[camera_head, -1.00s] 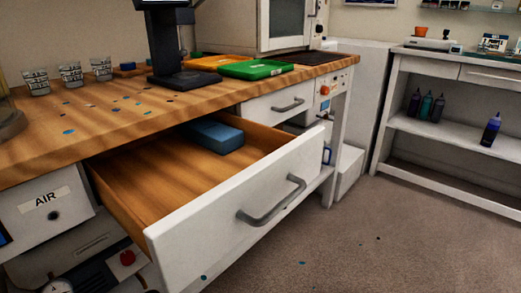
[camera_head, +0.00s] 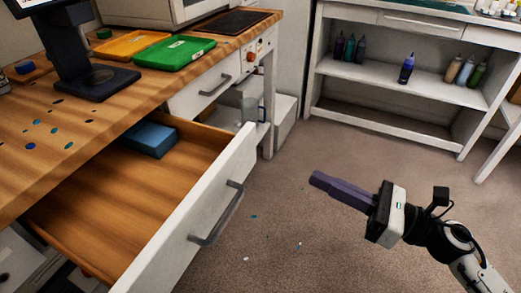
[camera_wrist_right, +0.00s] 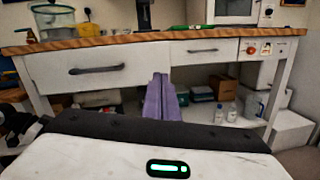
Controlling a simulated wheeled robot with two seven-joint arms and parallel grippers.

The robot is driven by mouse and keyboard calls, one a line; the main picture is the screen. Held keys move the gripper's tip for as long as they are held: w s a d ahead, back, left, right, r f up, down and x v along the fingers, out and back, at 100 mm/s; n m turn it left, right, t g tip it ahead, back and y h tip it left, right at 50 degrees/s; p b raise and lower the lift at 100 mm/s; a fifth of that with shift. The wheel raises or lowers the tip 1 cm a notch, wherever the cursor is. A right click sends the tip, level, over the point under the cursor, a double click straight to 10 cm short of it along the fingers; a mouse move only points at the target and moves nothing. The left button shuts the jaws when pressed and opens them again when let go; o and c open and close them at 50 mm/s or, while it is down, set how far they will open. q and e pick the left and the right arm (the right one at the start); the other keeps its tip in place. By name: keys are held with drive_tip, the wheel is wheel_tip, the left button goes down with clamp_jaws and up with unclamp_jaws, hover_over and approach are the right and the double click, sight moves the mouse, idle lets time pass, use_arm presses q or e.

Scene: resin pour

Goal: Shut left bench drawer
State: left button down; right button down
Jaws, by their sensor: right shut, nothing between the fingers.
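The left bench drawer (camera_head: 190,225) is pulled well out from under the wooden bench in the head view. It has a white front, a grey bar handle (camera_head: 217,212) and a wooden inside. A blue block (camera_head: 150,139) lies inside it near the back. My right gripper (camera_head: 318,180) is shut and empty, with purple fingers, in front of the drawer and apart from it. In the right wrist view the drawer front (camera_wrist_right: 98,69) is at the left, and the gripper fingers (camera_wrist_right: 161,80) point toward the bench. My left gripper is not in view.
A smaller drawer (camera_head: 206,88) beside it is shut. The bench top (camera_head: 60,120) carries a green tray (camera_head: 175,52), an orange tray (camera_head: 131,44) and a dark stand (camera_head: 98,80). A white shelf unit (camera_head: 400,82) with bottles stands at the back.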

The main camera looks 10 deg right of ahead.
drive_tip(key=s+n+g, duration=0.1)
drive_tip(key=n+g, duration=0.1)
drive_tip(key=n, duration=0.1)
drive_tip(key=p, duration=0.2)
approach(245, 164)
drive_tip(key=shift+n, duration=0.3)
drive_tip(key=x, duration=0.6)
drive_tip(key=shift+w+a, duration=0.2)
